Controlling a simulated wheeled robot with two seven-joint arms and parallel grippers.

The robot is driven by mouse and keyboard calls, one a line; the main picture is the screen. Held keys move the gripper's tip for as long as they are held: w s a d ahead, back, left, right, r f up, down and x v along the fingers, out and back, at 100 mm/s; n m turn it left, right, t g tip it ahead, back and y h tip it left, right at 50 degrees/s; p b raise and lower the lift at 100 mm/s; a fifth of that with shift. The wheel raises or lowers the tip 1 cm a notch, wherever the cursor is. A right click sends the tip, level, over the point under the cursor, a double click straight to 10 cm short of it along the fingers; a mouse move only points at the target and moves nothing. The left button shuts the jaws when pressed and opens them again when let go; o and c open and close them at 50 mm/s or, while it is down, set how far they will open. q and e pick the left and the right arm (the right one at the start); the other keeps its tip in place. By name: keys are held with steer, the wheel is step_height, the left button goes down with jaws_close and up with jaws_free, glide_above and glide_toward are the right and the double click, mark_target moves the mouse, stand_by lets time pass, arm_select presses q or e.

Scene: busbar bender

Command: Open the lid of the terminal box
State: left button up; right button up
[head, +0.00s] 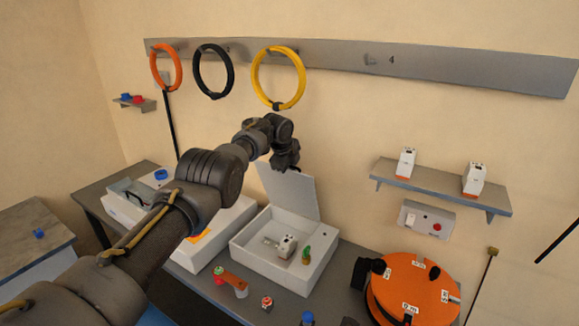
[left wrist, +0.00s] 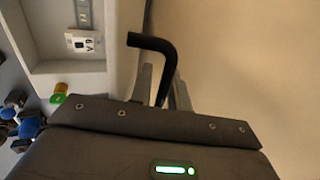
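My left gripper (head: 287,164) is at the top edge of the lid. In the left wrist view its two fingers (left wrist: 163,88) stand apart on either side of a black bent bar (left wrist: 150,41); gaps show beside the bar. Part of the box (left wrist: 74,67) shows at upper left. My right gripper is not in view.
An orange round device (head: 415,284) stands right of the box, and a long white unit (head: 222,231) stands left of it. Small coloured parts lie in front. Orange, black and yellow rings (head: 277,106) hang above. A shelf (head: 440,187) holds two white modules.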

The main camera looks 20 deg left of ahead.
arm_select(q)
steer(key=shift+s+r, duration=0.15)
steer(key=shift+r, duration=0.55)
steer(key=b+v, duration=0.3)
steer(key=v, duration=0.6)
steer(key=shift+s, duration=0.15)
